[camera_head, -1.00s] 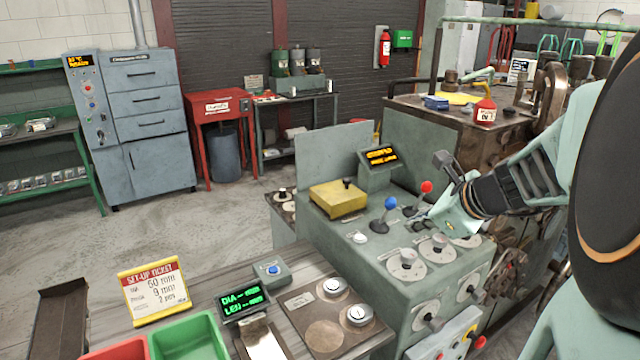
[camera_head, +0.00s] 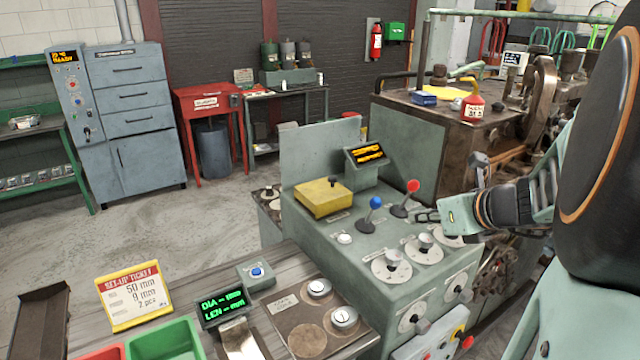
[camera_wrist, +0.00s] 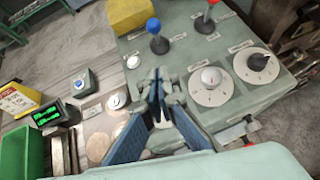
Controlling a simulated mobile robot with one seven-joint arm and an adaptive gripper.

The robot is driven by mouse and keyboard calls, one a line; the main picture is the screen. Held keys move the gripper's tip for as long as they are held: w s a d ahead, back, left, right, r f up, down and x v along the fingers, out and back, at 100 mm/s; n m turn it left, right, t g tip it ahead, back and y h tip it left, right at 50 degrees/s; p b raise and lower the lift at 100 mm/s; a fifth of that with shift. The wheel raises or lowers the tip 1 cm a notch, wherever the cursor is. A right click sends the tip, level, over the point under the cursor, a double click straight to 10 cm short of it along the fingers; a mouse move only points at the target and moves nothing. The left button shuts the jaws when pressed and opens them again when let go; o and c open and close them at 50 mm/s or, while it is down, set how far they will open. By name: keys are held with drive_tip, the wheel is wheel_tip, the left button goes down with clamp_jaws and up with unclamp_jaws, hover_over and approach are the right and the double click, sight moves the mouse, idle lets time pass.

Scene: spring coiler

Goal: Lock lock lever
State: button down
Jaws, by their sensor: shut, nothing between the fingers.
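A lever with a blue knob (camera_head: 375,203) and a lever with a red knob (camera_head: 413,186) stand on top of the green console (camera_head: 350,240). Both lean slightly right in the head view. The labels beside them are too small to read, so I cannot tell which is the lock lever. My gripper (camera_head: 424,216) is just right of and below the red-knobbed lever in that view. In the wrist view, my gripper (camera_wrist: 158,75) is shut and empty above the console. The blue knob (camera_wrist: 153,26) is ahead of its tips, and the red knob (camera_wrist: 211,2) is farther right, cut by the top edge.
Round dials (camera_head: 391,266) lie in front of the levers. A yellow block (camera_head: 322,199) and a small amber display (camera_head: 370,153) are behind. A wooden bench (camera_head: 190,290) with a set-up ticket (camera_head: 134,294) is at left. A brown machine (camera_head: 425,130) stands behind right.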

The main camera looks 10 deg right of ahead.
sight(378, 208)
drive_tip(key=b+x, duration=0.1)
drive_tip(key=x, duration=0.9)
drive_tip(key=shift+f, duration=0.15)
drive_tip(key=shift+w+a+r+p, duration=0.1)
drive_tip(key=shift+w+r+p, duration=0.1)
drive_tip(key=shift+w, duration=0.45)
drive_tip(key=shift+w+a+r+p, duration=0.1)
drive_tip(key=shift+w+a+p, duration=0.05)
drive_tip(key=shift+w, duration=0.5)
drive_tip(key=shift+w+a+r+p, duration=0.1)
drive_tip(key=shift+w+r+p, duration=0.1)
drive_tip(key=shift+w, duration=0.4)
drive_tip(key=shift+w+a+r, duration=0.1)
drive_tip(key=shift+w+r, duration=0.1)
drive_tip(key=shift+w, duration=0.05)
